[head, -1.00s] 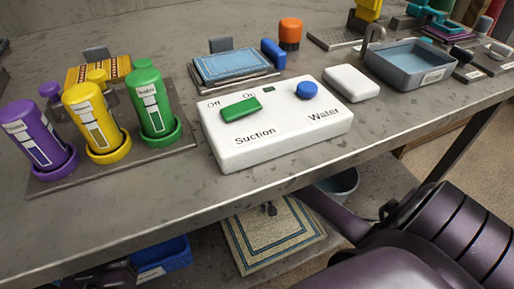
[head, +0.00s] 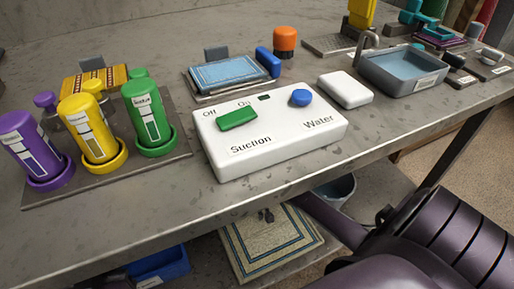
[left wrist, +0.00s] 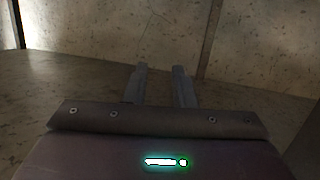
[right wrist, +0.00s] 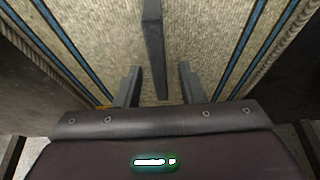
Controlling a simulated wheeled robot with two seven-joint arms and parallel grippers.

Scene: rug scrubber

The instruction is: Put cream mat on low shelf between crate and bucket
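The cream mat (head: 258,254), with blue border lines, lies under the worktop in the head view. The blue crate (head: 160,266) is to its left and the grey bucket (head: 338,188) to its right. A small dark piece (head: 266,215) shows at the mat's far edge. In the right wrist view the mat (right wrist: 205,45) fills the middle. A dark upright bar (right wrist: 154,45) stands between the spread fingers of my right gripper (right wrist: 160,68), with gaps on both sides. My left gripper (left wrist: 160,68) is open and empty, facing a grey panel. The worktop partly hides crate, mat and bucket.
The worktop (head: 110,222) overhangs the low shelf. On it stand a white suction and water box (head: 285,150), several coloured bottles (head: 95,130), a blue mat (head: 228,72) and a grey basin (head: 402,70). A table leg (head: 455,145) stands at the right.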

